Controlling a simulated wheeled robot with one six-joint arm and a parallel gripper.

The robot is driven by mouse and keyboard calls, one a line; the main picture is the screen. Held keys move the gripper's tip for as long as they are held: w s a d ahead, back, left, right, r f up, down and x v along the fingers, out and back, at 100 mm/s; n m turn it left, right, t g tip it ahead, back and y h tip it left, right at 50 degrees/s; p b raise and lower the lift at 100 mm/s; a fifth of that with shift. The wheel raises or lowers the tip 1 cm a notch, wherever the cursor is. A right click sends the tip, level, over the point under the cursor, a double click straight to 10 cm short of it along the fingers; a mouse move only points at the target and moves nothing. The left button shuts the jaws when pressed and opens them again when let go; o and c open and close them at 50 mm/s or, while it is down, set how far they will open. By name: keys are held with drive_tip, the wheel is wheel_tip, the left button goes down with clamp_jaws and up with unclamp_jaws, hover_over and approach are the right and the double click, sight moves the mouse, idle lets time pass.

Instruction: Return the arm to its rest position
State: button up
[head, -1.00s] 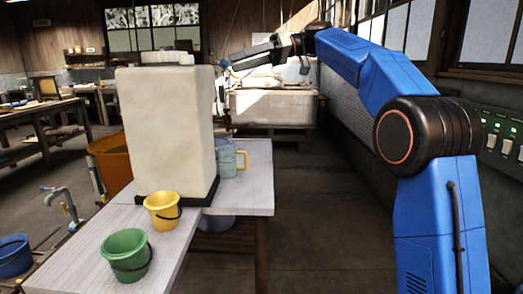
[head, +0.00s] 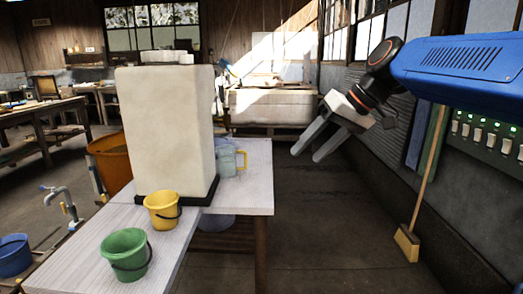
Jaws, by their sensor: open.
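My gripper (head: 306,156) is open and empty. It hangs in the air over the floor, to the right of the table, with its two grey fingers pointing down and to the left. My blue arm (head: 465,68) reaches in from the right edge of the head view. Nothing touches the fingers.
A tall pale block (head: 165,130) stands on the white table (head: 245,190), with a yellow bucket (head: 161,210), a green bucket (head: 125,254) and a blue-green jug (head: 228,158) around it. A broom (head: 407,242) leans at the right wall by a switch panel (head: 490,138). The floor between is clear.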

drive_tip(key=s+d+f+m+h, duration=0.1)
drive_tip(key=s+d+f+h, duration=0.1)
drive_tip(key=s+d+f, duration=0.3)
drive_tip(key=s+d+f+m+t+h, duration=0.1)
drive_tip(key=s+d+f+m+h, duration=0.1)
drive_tip(key=s+d+f, duration=0.4)
drive_tip(key=s+d+f+m+h, duration=0.1)
drive_tip(key=s+d+f, duration=0.4)
drive_tip(key=s+f, duration=0.7)
wheel_tip(320, 180, down, 3)
drive_tip(key=shift+d+r+h, duration=0.1)
drive_tip(key=shift+d+h, duration=0.15)
drive_tip(key=shift+h, duration=0.65)
